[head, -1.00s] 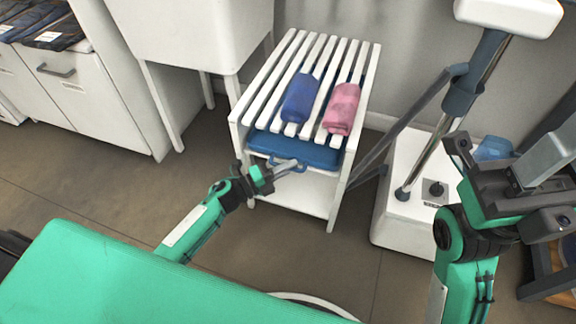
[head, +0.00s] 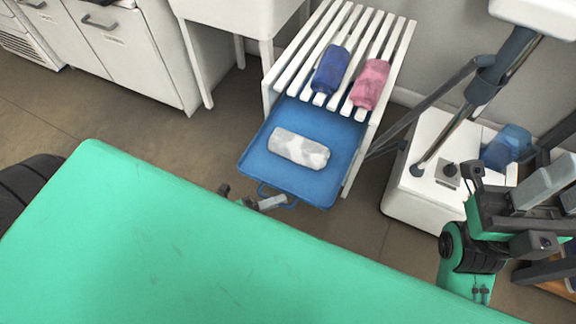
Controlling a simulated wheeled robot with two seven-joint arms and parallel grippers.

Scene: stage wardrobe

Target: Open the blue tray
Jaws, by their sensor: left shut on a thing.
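The blue tray (head: 338,172) is pulled well out from under the white slatted top of a small rack (head: 290,62). A rolled grey-and-white cloth (head: 299,148) lies in it. The tray has a blue handle (head: 279,198) at its front edge. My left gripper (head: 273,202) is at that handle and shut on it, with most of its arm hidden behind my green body. My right gripper (head: 545,222) is at the right edge, away from the tray; its jaws cannot be made out clearly.
A blue roll (head: 331,71) and a pink roll (head: 370,84) lie on the slats. A white steamer-like machine (head: 422,180) with a pole and a blue container (head: 507,146) stands right of the rack. Floor is open left of the tray.

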